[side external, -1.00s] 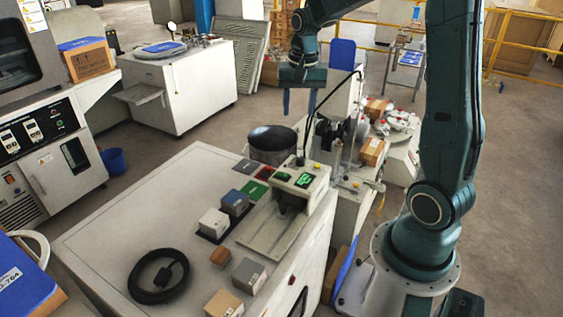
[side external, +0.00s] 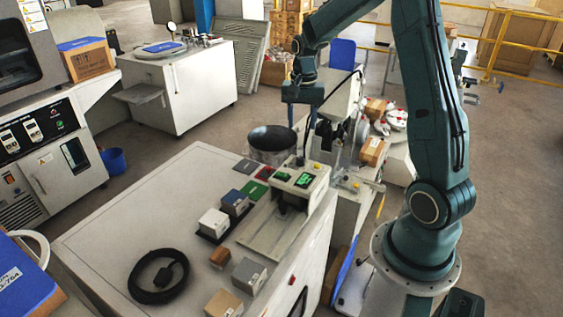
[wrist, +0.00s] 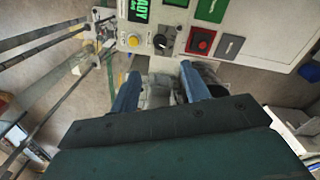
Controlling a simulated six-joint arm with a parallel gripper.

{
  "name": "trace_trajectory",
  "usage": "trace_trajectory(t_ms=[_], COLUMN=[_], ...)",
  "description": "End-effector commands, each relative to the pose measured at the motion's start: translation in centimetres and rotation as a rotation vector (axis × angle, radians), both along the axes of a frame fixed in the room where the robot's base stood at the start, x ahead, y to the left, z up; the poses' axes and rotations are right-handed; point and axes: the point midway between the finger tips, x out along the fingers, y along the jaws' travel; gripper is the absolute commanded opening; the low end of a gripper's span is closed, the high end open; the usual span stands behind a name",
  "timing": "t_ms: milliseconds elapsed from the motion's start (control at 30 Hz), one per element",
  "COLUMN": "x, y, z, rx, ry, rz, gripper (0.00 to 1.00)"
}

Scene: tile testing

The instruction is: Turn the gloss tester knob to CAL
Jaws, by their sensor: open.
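The gloss tester is a pale box (side external: 283,176) with a lit green display (side external: 303,180), at the right end of the white bench. My gripper (side external: 303,122) is open and empty, above and behind the tester. In the wrist view my gripper (wrist: 159,76) has its two blue fingers apart, below the knob and not touching it.
A dark bowl (side external: 271,139) stands behind the tester. Small blocks and a black cable coil (side external: 158,276) lie on the bench (side external: 125,210).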

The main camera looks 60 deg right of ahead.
Motion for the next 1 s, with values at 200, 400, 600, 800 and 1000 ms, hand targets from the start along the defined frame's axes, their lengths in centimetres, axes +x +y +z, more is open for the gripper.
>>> trace_trajectory(t_ms=[200,400,600,800,1000], x=[-0.1,-0.1,-0.1,-0.1,0.0], y=[0.1,0.1,0.1,0.0,0.0], z=[-3.1,-6.2,-9.1,-11.0,-11.8], rx=[0.003,0.002,0.003,0.001,0.000], ry=[0.004,0.004,0.004,0.002,0.000], rz=[0.001,0.001,0.001,0.001,0.001], gripper=[0.46,0.46,0.46,0.46,0.46])
